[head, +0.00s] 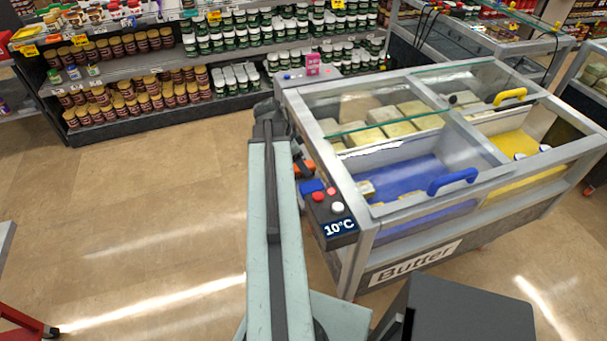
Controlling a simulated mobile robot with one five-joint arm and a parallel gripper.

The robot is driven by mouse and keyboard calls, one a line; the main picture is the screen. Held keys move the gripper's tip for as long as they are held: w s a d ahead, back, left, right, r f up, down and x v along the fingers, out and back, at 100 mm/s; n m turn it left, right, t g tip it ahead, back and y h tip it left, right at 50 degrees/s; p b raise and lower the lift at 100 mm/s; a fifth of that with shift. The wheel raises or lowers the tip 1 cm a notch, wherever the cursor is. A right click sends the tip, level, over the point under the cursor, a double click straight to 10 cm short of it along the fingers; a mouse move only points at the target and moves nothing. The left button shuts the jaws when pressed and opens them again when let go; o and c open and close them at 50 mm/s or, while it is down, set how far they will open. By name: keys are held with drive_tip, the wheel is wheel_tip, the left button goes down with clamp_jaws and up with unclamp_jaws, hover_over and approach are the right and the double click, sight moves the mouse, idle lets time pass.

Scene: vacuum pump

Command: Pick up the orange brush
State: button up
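A small orange piece (304,167) shows at the left side of the butter freezer, just right of my arm. It may be part of the orange brush, but it is too small and too covered to be sure. No other brush is clear in the head view.
The butter freezer (360,238) with glass lids stands right of my arm. A control box (331,222) reading 10°C and a blue piece (312,187) are on its side. Shelves of jars (150,122) line the back.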

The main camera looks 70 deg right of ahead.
drive_tip(key=shift+b+x, duration=0.5)
drive_tip(key=shift+x, duration=0.7)
drive_tip(key=shift+r, duration=0.15)
clamp_jaws()
drive_tip(key=shift+r+p, duration=0.1)
drive_tip(key=shift+p, duration=0.2)
wheel_tip(320, 180, up, 10)
drive_tip(key=p, duration=0.9)
drive_tip(key=shift+p, duration=0.4)
